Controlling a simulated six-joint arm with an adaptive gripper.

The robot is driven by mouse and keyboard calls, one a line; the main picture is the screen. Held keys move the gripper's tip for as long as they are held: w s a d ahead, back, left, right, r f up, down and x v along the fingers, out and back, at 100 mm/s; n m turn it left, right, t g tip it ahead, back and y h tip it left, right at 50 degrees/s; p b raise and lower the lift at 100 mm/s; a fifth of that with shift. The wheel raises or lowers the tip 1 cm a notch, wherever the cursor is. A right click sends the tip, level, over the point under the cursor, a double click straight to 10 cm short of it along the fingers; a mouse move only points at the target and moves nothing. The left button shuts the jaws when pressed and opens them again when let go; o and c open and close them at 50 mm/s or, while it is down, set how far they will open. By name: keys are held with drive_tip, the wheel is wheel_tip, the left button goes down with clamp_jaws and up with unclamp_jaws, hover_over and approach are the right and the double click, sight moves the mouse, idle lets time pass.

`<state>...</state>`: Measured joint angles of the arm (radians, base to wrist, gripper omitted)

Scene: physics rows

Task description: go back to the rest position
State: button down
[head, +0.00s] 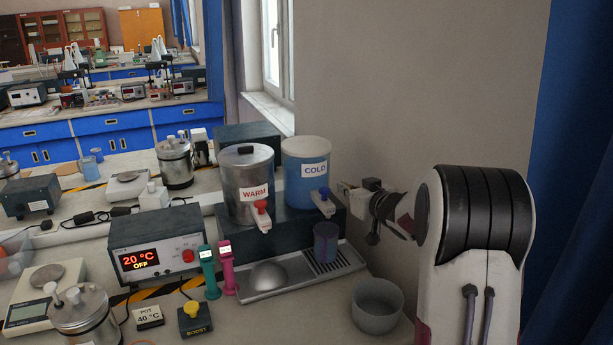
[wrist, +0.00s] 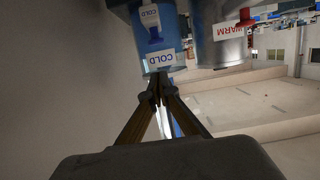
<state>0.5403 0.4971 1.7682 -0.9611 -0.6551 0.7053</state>
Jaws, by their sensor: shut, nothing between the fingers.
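My gripper (head: 343,188) is at the end of my arm, to the right of the blue COLD container (head: 306,172) and its blue tap (head: 323,203). In the wrist view my gripper (wrist: 157,84) has its fingertips together, with nothing between them. The COLD container (wrist: 152,40) shows just beyond the fingertips there. Whether the fingertips touch the container or tap cannot be told.
The metal WARM container (head: 247,185) with a red tap stands left of COLD. Below are a purple cup (head: 326,242) on a drip tray (head: 273,293) and a bowl (head: 377,304). A heater box (head: 158,244) reads 20 °C OFF. The wall (head: 412,90) is behind my arm.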

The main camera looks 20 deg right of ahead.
drive_tip(key=shift+d, duration=0.1)
drive_tip(key=s+d+f+m+g+h, duration=0.1)
drive_tip(key=s+d+f+g+h, duration=0.3)
drive_tip(key=s+d+f, duration=0.3)
drive_tip(key=s+a+f+m+g, duration=0.2)
drive_tip(key=s+a+f+g, duration=0.1)
drive_tip(key=s, duration=0.4)
drive_tip(key=s+a+r+n+g+y, duration=0.1)
drive_tip(key=s+a+r, duration=0.1)
drive_tip(key=s+a, duration=0.8)
drive_tip(key=s+a+r+n+y, duration=0.1)
drive_tip(key=s+a+r, duration=0.2)
drive_tip(key=s+a, duration=0.7)
drive_tip(key=s+a+r+n+g+y, duration=0.1)
drive_tip(key=s+a+r+y, duration=0.1)
drive_tip(key=s+a, duration=0.8)
drive_tip(key=shift+s+r+g, duration=0.3)
drive_tip(key=shift+s+r, duration=0.15)
drive_tip(key=shift+s, duration=0.95)
